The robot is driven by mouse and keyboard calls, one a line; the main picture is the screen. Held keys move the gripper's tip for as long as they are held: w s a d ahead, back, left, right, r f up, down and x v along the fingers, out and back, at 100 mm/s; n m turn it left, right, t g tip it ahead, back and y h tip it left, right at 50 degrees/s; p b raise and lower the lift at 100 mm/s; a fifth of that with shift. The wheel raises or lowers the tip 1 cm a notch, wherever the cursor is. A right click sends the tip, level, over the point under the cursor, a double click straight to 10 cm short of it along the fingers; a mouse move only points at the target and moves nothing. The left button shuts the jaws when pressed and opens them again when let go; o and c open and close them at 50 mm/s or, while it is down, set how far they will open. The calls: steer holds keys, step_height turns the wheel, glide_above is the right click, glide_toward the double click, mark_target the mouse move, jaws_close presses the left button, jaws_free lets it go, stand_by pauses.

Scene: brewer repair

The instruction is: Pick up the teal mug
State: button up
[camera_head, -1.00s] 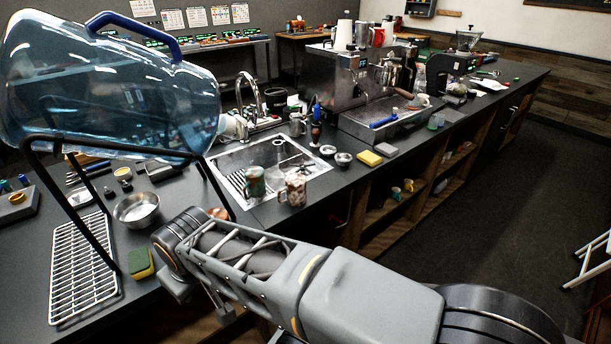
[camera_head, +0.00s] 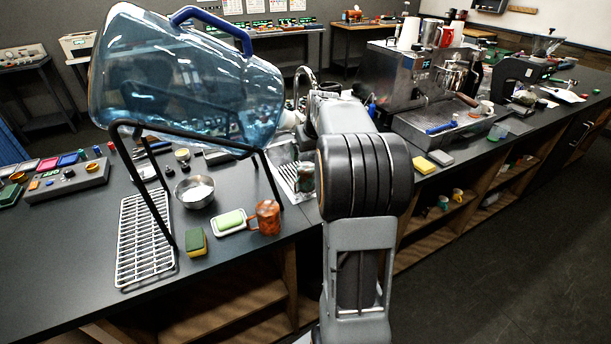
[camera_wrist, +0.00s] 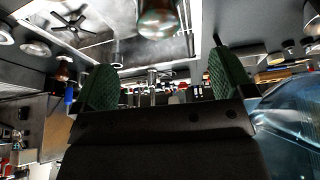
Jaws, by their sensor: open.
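A small teal mug (camera_head: 443,202) stands on an open shelf under the counter in the head view, beside a yellow mug (camera_head: 457,195). A green and brown glazed mug (camera_head: 305,178) stands at the sink's front edge, partly hidden by my arm. A similar glazed vessel (camera_wrist: 158,18) shows at the top of the wrist view, where the scene appears upside down. My gripper (camera_wrist: 164,78) is open, its green pads wide apart with nothing between them. In the head view my arm hides it.
A large blue water jug (camera_head: 190,85) on a black stand is left of my arm. An orange-brown mug (camera_head: 267,217), a soap dish (camera_head: 230,222), a sponge (camera_head: 195,242) and a metal bowl (camera_head: 195,191) sit on the counter. An espresso machine (camera_head: 405,75) stands behind. The floor at right is clear.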

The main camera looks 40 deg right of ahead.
mark_target(307, 167)
steer(key=x, duration=0.5)
steer(key=p+x, duration=0.1)
steer(key=x, duration=0.2)
steer(key=shift+w+d, duration=0.15)
steer(key=shift+d, duration=0.2)
steer(key=shift+w+p+x, duration=0.2)
steer(key=shift+p+x, duration=0.6)
steer(key=shift+x, duration=1.9)
steer(key=shift+a, duration=0.1)
steer(key=c, duration=1)
steer(key=shift+r, duration=0.15)
